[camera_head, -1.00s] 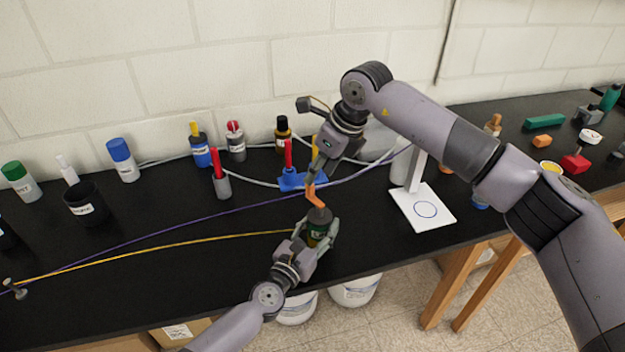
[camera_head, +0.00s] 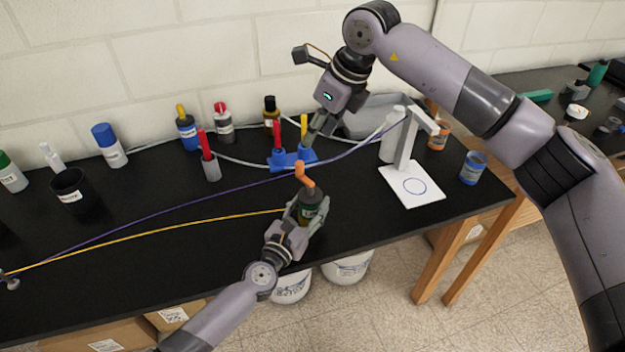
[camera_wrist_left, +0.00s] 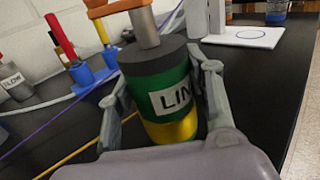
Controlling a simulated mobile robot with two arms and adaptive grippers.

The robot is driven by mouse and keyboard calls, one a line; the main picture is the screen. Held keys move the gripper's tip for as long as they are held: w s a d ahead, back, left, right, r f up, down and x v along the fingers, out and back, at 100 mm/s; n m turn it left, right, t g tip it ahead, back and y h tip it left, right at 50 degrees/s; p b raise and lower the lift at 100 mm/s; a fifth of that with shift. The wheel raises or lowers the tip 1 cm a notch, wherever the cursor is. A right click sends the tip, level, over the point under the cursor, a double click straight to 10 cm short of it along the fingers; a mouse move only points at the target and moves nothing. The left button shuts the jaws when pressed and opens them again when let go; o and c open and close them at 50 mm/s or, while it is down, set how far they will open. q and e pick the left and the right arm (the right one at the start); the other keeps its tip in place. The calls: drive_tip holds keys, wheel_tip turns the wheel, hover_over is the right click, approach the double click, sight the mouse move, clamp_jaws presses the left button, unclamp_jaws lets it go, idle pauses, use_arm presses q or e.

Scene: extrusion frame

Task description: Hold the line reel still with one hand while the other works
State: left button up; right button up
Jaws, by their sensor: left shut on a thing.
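The line reel (camera_head: 311,207) stands at the front edge of the black bench. It is a dark-topped cylinder with a green band, yellow lower part and a label reading "LIN" in the left wrist view (camera_wrist_left: 172,90). An orange crank (camera_head: 305,174) rises on a grey shaft from its top. My left gripper (camera_head: 306,213) is shut around the reel's sides, one finger on each side in the wrist view. A yellow line (camera_head: 150,238) runs from the reel to a post at left. My right gripper (camera_head: 313,137) hangs above and behind the crank, apart from it; its finger gap is unclear.
A blue stand (camera_head: 290,160) with red and yellow handles is close to my right gripper. A purple cord (camera_head: 180,206) crosses the bench behind the reel. A white stand (camera_head: 412,185) is to the right. Bottles and a black cup line the back left.

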drive_tip(key=s+a+f+n+g+y, duration=0.2)
drive_tip(key=s+a+f+n+y, duration=0.15)
drive_tip(key=a+f+y, duration=0.2)
drive_tip(key=m+t+y, duration=0.4)
drive_tip(key=t+y, duration=0.2)
drive_tip(key=t, duration=0.3)
approach(303, 166)
drive_tip(key=shift+n, duration=0.25)
drive_tip(key=x, duration=1.1)
drive_tip(key=shift+w, duration=0.1)
drive_tip(key=shift+c, duration=0.3)
clamp_jaws()
